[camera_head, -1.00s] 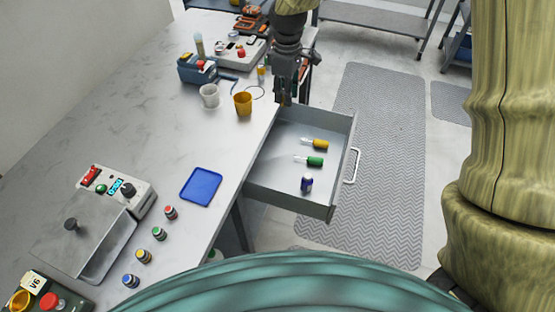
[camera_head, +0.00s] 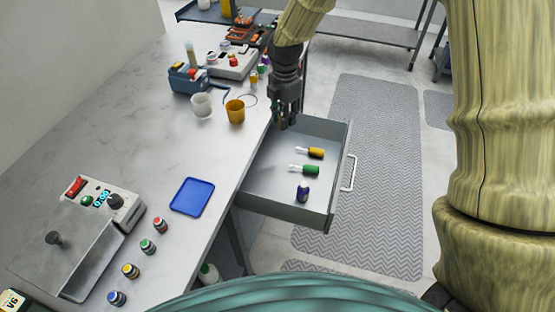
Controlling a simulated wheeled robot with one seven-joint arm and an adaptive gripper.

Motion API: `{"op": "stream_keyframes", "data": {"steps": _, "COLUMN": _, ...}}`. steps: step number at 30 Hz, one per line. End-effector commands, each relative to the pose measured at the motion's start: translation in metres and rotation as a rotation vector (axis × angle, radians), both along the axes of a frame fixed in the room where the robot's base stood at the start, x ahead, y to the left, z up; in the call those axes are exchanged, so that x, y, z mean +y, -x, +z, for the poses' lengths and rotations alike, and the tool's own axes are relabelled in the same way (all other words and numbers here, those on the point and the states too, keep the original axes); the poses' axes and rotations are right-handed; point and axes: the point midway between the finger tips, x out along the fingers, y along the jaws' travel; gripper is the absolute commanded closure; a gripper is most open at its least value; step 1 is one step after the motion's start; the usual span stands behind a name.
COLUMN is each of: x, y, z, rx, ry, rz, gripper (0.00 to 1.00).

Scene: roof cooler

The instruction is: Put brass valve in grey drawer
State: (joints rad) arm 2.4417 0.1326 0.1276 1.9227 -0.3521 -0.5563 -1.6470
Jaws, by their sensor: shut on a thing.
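The grey drawer (camera_head: 328,216) is pulled out from the right side of the bench. Inside it lie a yellow-handled screwdriver (camera_head: 314,152), a green-handled screwdriver (camera_head: 309,170) and a small dark blue item (camera_head: 303,193). My gripper (camera_head: 284,122) points down over the drawer's far left corner, near the bench edge. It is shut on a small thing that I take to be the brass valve. The fingers mostly hide it, so I cannot make out its shape.
The marble-look bench (camera_head: 110,125) holds a yellow cup (camera_head: 235,113), a white cup (camera_head: 201,105), a blue tray (camera_head: 192,196), a control box (camera_head: 112,201) and several small jars. The drawer handle (camera_head: 350,173) juts out right. The drawer's middle left floor is clear.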

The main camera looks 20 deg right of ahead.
Motion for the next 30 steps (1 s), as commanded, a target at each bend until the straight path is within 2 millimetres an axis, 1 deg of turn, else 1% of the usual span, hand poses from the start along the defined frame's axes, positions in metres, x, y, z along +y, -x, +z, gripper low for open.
{"op": "stream_keyframes", "data": {"steps": 1, "x": 0.0, "y": 0.001, "z": -0.01, "rx": 0.005, "ry": 0.002, "rz": 0.0, "gripper": 1.0}}
{"op": "stream_keyframes", "data": {"steps": 3, "x": 0.0, "y": 0.001, "z": -0.024, "rx": 0.005, "ry": 0.001, "rz": -0.001, "gripper": 1.0}}
{"op": "stream_keyframes", "data": {"steps": 15, "x": 0.0, "y": 0.001, "z": -0.095, "rx": 0.003, "ry": 0.001, "rz": -0.003, "gripper": 1.0}}
{"op": "stream_keyframes", "data": {"steps": 18, "x": 0.0, "y": 0.001, "z": -0.108, "rx": 0.003, "ry": 0.001, "rz": -0.003, "gripper": 1.0}}
{"op": "stream_keyframes", "data": {"steps": 21, "x": 0.0, "y": 0.001, "z": -0.117, "rx": 0.002, "ry": 0.001, "rz": -0.003, "gripper": 1.0}}
{"op": "stream_keyframes", "data": {"steps": 26, "x": 0.0, "y": 0.0, "z": -0.122, "rx": 0.001, "ry": 0.0, "rz": -0.003, "gripper": 1.0}}
{"op": "stream_keyframes", "data": {"steps": 30, "x": 0.0, "y": 0.001, "z": -0.132, "rx": 0.002, "ry": 0.001, "rz": -0.004, "gripper": 1.0}}
